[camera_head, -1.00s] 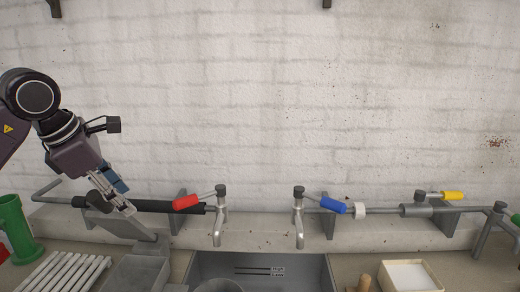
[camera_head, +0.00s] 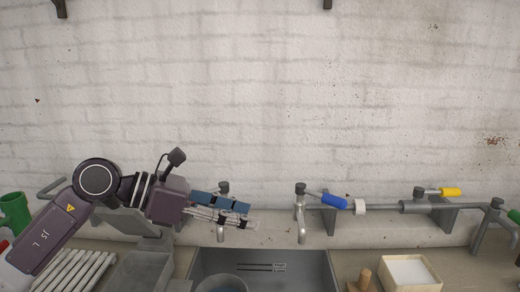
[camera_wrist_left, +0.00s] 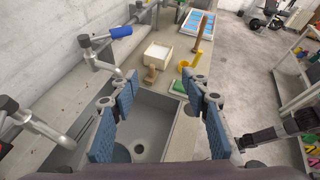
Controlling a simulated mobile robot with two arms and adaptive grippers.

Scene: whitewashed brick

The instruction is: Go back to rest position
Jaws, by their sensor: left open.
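My left gripper (camera_head: 248,215) reaches in from the left in the head view, level with the wall pipes, its fingers pointing right. It hides the red-handled tap and the pipe behind it. In the left wrist view its two blue finger pads (camera_wrist_left: 160,120) stand wide apart with nothing between them, over the sink.
The grey sink (camera_head: 318,268) lies below, with a round pot (camera_head: 221,284) at its left. A blue-handled tap (camera_head: 334,201) and a yellow-handled valve (camera_head: 451,192) are on the right. A white-filled box (camera_head: 410,271) stands right of the sink. The wall above is clear.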

